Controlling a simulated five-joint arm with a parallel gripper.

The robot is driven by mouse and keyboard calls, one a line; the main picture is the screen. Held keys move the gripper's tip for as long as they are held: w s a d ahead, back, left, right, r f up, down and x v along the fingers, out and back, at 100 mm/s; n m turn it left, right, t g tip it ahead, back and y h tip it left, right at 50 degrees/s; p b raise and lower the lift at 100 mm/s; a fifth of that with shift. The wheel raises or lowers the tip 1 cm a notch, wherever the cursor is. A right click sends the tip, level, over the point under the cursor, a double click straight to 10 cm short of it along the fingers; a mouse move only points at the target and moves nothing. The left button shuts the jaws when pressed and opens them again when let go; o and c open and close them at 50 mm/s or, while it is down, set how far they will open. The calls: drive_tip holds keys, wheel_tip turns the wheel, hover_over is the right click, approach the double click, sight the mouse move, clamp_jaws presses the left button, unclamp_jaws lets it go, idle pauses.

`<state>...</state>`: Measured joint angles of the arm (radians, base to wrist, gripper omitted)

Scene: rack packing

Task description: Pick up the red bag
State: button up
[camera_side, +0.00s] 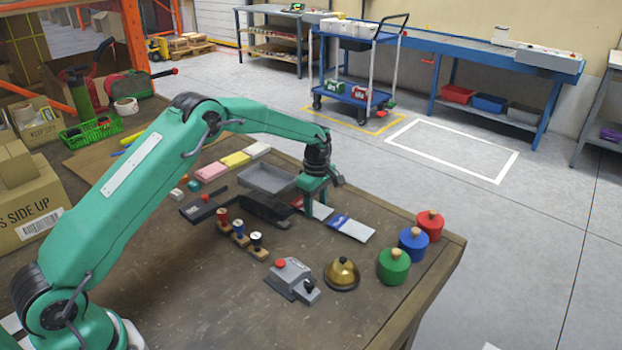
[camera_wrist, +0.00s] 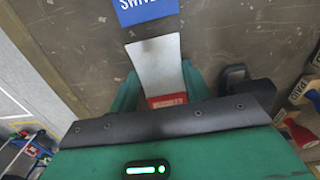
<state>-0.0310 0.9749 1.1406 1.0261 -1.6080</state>
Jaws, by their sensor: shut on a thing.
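The red bag (camera_side: 297,203) is a flat pale packet with a red header. In the side view my gripper (camera_side: 317,203) is over it and hides part of it. In the wrist view the red bag (camera_wrist: 166,100) lies between the two green fingers of my gripper (camera_wrist: 161,86), its pale end pointing away from the gripper. My gripper is shut on it. I cannot tell whether the bag is clear of the table.
A similar packet with a blue header (camera_side: 351,227) lies close by on the right. Red, blue and green (camera_side: 393,267) knobbed cylinders stand near the table edge. A brass bell (camera_side: 342,274), stampers (camera_side: 239,233) and a grey tray (camera_side: 267,179) are around.

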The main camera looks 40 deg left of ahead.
sight(316, 206)
drive_tip(key=shift+r, duration=0.1)
drive_tip(key=shift+r, duration=0.8)
wheel_tip(316, 206, up, 2)
drive_tip(key=shift+r, duration=0.25)
drive_tip(key=s+d+r, duration=0.5)
drive_tip(key=d+r, duration=0.1)
drive_tip(key=d, duration=0.4)
drive_tip(key=shift+s+r, duration=0.3)
drive_tip(key=shift+r, duration=0.1)
drive_tip(key=shift+d, duration=0.1)
drive_tip(key=shift+s+a+f, duration=0.35)
drive_tip(key=shift+s+f, duration=0.2)
drive_tip(key=shift+f, duration=0.3)
drive_tip(key=shift+s+a+f, duration=0.35)
drive_tip(key=shift+s+f, duration=0.15)
drive_tip(key=shift+f, duration=0.35)
drive_tip(key=shift+s+a+f, duration=0.35)
drive_tip(key=shift+s+f, duration=0.2)
drive_tip(key=shift+f, duration=0.3)
drive_tip(key=shift+f, duration=0.3)
